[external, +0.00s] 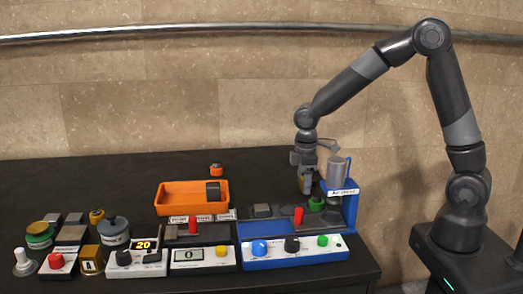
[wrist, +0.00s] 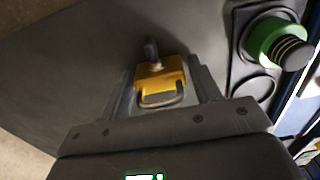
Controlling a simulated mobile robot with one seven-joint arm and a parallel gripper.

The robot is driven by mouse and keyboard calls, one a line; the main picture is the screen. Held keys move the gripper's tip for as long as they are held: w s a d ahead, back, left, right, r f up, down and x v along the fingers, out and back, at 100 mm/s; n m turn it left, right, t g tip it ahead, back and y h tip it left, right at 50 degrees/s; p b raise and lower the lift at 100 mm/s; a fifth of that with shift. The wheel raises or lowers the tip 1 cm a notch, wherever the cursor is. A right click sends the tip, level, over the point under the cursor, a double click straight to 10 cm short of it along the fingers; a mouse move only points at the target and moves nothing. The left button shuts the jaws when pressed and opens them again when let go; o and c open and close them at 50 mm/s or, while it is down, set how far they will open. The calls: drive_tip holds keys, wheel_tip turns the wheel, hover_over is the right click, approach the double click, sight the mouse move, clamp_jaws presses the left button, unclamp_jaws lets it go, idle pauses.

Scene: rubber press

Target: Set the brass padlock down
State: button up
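The brass padlock (wrist: 158,78) is between the two fingers of my gripper (wrist: 165,88) in the wrist view, with its shackle showing. I cannot tell whether the padlock touches the table.
The blue press (external: 351,205) with a grey cylinder stands close on the right. A green ring part (external: 316,204) is just below my gripper. An orange tray (external: 178,199) lies to the left. Control boxes line the front edge. The back left of the table (external: 90,180) is clear.

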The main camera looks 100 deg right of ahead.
drive_tip(key=shift+o, duration=1.1)
wheel_tip(320, 180, up, 12)
drive_tip(key=shift+r, duration=0.1)
drive_tip(key=s+a+r+t+h, duration=0.1)
drive_tip(key=s+a+r, duration=0.2)
drive_tip(key=a, duration=0.4)
drive_tip(key=s+a+r+t, duration=0.1)
drive_tip(key=s+a+r, duration=0.2)
drive_tip(key=a, duration=0.3)
drive_tip(key=s+a+t+y, duration=0.1)
drive_tip(key=s+a+t, duration=0.2)
drive_tip(key=s+a, duration=0.8)
drive_tip(key=shift+s+r+t, duration=0.2)
drive_tip(key=shift+s+t, duration=0.1)
